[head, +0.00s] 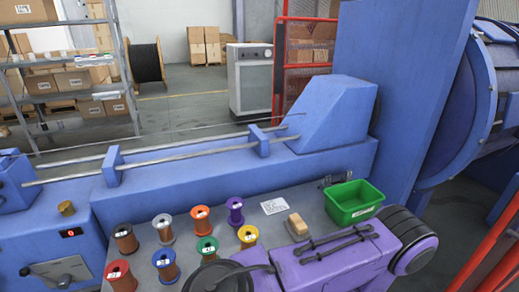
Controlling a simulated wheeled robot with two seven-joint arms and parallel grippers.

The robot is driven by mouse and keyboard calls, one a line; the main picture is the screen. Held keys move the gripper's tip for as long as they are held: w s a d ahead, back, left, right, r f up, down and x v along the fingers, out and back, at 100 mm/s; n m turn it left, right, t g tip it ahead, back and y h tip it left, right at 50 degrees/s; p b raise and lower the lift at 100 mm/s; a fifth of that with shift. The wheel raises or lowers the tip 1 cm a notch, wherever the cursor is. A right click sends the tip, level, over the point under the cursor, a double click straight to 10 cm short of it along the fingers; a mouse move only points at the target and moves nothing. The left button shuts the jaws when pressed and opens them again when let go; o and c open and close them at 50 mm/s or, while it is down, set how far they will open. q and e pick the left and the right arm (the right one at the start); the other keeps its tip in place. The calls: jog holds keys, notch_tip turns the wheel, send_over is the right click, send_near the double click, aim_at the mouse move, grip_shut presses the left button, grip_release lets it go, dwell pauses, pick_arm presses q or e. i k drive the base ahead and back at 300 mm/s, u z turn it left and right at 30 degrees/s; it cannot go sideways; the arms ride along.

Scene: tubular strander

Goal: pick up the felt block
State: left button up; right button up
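A small tan block with a paler side, which looks like the felt block (297,223), lies on the grey worktop (327,217). It is between a white label card and a green bin, just beyond my purple arm. The arm crosses the lower right of the head view, and its links come close to the block's near side in the picture; I cannot tell the real gap. Neither gripper's fingers show in the head view.
A green bin (354,202) stands right of the block, and a white card (274,206) lies to its left. Several wire spools, including a yellow one (248,236) and a purple one (235,210), stand further left. The blue machine (230,171) walls off the back.

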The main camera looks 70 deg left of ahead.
aim_at(297, 229)
jog(key=k, duration=0.3)
jog(key=u, duration=0.95)
